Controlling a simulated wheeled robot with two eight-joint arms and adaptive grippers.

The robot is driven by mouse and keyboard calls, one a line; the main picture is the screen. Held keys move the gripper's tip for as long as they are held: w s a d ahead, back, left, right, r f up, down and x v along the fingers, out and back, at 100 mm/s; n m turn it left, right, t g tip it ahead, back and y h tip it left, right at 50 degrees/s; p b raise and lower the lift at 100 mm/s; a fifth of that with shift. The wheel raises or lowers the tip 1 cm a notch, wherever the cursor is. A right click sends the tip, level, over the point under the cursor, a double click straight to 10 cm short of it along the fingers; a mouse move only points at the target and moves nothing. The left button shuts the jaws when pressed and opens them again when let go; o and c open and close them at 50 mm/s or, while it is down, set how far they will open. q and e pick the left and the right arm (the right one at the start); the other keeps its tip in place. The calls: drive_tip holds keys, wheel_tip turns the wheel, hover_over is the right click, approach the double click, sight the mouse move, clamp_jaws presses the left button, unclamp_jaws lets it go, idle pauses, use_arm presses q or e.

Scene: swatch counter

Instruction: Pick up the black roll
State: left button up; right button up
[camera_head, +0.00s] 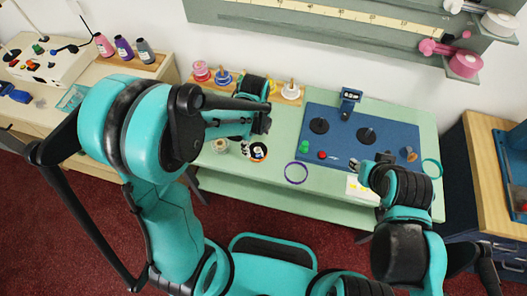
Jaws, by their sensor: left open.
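A small round black item with a pale centre (258,152) lies on the green counter (275,205), just below my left gripper in the picture. It may be the black roll, but it is too small to be sure. Two black discs, one at the left (319,125) and one at the right (367,136), sit on the blue board (340,115). My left gripper (264,124) is open over the counter, and no object shows in it. My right gripper (362,166) is at the front right of the blue board; its jaws are too small to read.
A wooden holder carries a pink roll (201,71), a blue roll (223,78) and a pale roll (291,91); my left arm hides part of it. A green piece (304,147), a purple ring (296,173) and a teal ring (431,168) are on the counter side. A ruler rail runs behind.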

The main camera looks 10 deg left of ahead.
sight(257, 150)
use_arm(q)
wheel_tip(257, 150, down, 2)
drive_tip(key=shift+w+a+f+b, duration=0.1)
drive_tip(key=shift+a+b, duration=0.05)
drive_tip(key=shift+b, duration=0.15)
drive_tip(key=f, duration=0.1)
drive_tip(key=f+b, duration=0.1)
drive_tip(key=f, duration=0.1)
drive_tip(key=f+b, duration=0.1)
drive_tip(key=shift+w+f, duration=0.3)
drive_tip(key=shift+w, duration=0.05)
drive_tip(key=shift+r, duration=0.1)
drive_tip(key=shift+c, duration=0.7)
drive_tip(key=c, duration=1.1)
